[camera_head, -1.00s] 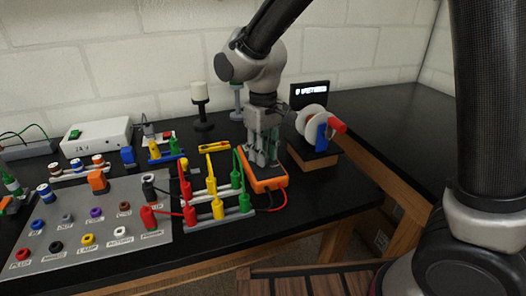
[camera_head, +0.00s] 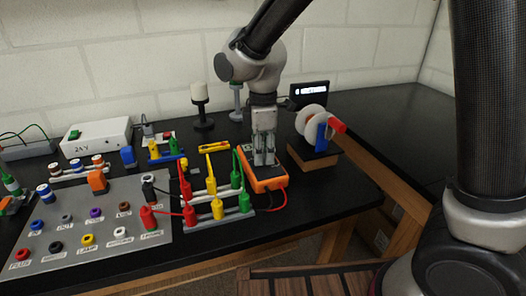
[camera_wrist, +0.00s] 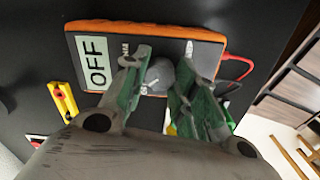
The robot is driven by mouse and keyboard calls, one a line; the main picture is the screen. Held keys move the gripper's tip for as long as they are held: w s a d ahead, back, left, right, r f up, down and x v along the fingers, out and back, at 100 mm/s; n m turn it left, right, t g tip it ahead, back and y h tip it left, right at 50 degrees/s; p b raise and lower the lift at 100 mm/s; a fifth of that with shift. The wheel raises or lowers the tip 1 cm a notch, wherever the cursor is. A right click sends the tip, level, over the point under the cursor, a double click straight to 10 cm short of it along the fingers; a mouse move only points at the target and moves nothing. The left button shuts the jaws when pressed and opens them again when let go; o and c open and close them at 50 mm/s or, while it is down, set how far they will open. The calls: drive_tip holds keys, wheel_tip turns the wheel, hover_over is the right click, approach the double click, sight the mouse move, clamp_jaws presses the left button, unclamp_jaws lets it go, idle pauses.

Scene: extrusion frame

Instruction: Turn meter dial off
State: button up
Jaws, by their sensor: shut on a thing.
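The orange meter (camera_head: 268,184) lies on the black bench. In the wrist view the meter (camera_wrist: 88,27) shows its orange rim, a grey face and a pale display reading OFF (camera_wrist: 95,64). The grey round dial (camera_wrist: 160,74) is on the face, between my fingers. My gripper (camera_head: 264,160) points down over the meter. In the wrist view my gripper (camera_wrist: 160,82) has its green-padded fingers on both sides of the dial, shut on it. The fingers hide part of the dial and some face markings.
A grey panel with coloured sockets (camera_head: 95,225) and upright red, yellow and green plugs (camera_head: 215,185) stand left of the meter. A white spool on a wooden block (camera_head: 312,158) stands close on the right. A red lead (camera_wrist: 242,65) leaves the meter.

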drive_tip(key=shift+n, duration=1.9)
drive_tip(key=o, duration=1.1)
drive_tip(key=shift+c, duration=0.2)
wheel_tip(320, 180, up, 12)
